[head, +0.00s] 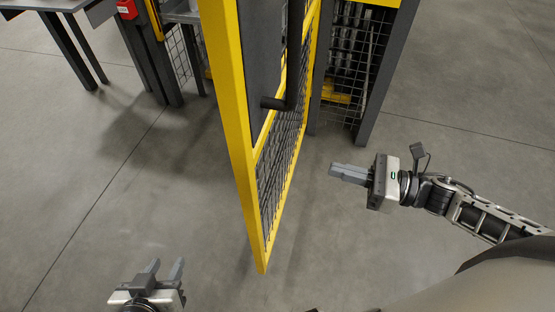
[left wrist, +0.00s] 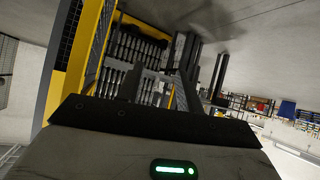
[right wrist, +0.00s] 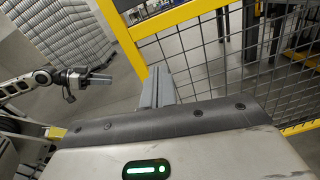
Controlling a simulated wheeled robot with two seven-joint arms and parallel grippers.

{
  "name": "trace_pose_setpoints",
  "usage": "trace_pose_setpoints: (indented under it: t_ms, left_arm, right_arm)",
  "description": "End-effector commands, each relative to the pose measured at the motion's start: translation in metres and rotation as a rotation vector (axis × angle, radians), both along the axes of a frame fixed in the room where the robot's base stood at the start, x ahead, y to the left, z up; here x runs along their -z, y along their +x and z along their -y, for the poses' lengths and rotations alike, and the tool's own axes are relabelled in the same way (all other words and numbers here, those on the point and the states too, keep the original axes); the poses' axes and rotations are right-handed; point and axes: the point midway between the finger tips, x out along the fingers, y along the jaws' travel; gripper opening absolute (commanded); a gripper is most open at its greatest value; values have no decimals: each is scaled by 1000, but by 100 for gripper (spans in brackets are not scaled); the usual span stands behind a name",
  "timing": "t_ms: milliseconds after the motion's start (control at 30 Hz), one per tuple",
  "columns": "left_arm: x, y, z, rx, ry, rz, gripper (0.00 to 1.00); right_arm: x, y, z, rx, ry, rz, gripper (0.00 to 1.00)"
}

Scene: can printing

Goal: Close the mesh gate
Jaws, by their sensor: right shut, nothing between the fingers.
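The mesh gate (head: 239,120) has a yellow frame, dark mesh in its lower part and a dark panel above. It stands swung open, its free edge towards me in the head view. A dark handle (head: 276,103) sits on its right face. The mesh also shows in the right wrist view (right wrist: 225,65). My left gripper (head: 166,263) is open and empty, low on the left side of the gate. My right gripper (head: 334,170) is shut and empty on the right side, apart from the mesh and below the handle.
Behind the gate is the yellow-and-grey machine frame (head: 377,90) with racks inside, also seen in the left wrist view (left wrist: 100,45). A grey table (head: 62,45) and a red box (head: 127,9) stand at the upper left. The floor on both sides of the gate is clear.

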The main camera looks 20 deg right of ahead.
Motion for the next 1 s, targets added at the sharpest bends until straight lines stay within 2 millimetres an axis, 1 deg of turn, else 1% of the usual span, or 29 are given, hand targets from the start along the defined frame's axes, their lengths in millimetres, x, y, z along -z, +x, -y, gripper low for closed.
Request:
trace_pose_setpoints:
  t_ms: [33, 133, 267, 467, 700, 833, 1000]
  left_arm:
    - [0, 1, 1, 0, -2, 4, 36]
    - [-2, 2, 1, 0, -4, 7, 36]
    - [-5, 2, 1, 2, -2, 7, 36]
    - [-9, 1, 0, 5, 11, 2, 36]
    - [-8, -2, -3, 11, 32, -15, 36]
    - [-11, -2, -4, 13, 38, -13, 36]
    - [-8, -2, -4, 14, 42, -19, 36]
  right_arm:
    - [0, -1, 3, -27, -40, 50, 0]
    - [-2, -2, 2, -55, -78, 107, 0]
    - [-4, 6, -10, -58, -81, 118, 0]
    - [-6, 29, -45, -57, -79, 117, 0]
    - [-6, 55, -87, -57, -78, 114, 0]
    - [-5, 65, -102, -56, -78, 111, 0]
    - [-3, 71, -112, -55, -79, 110, 0]
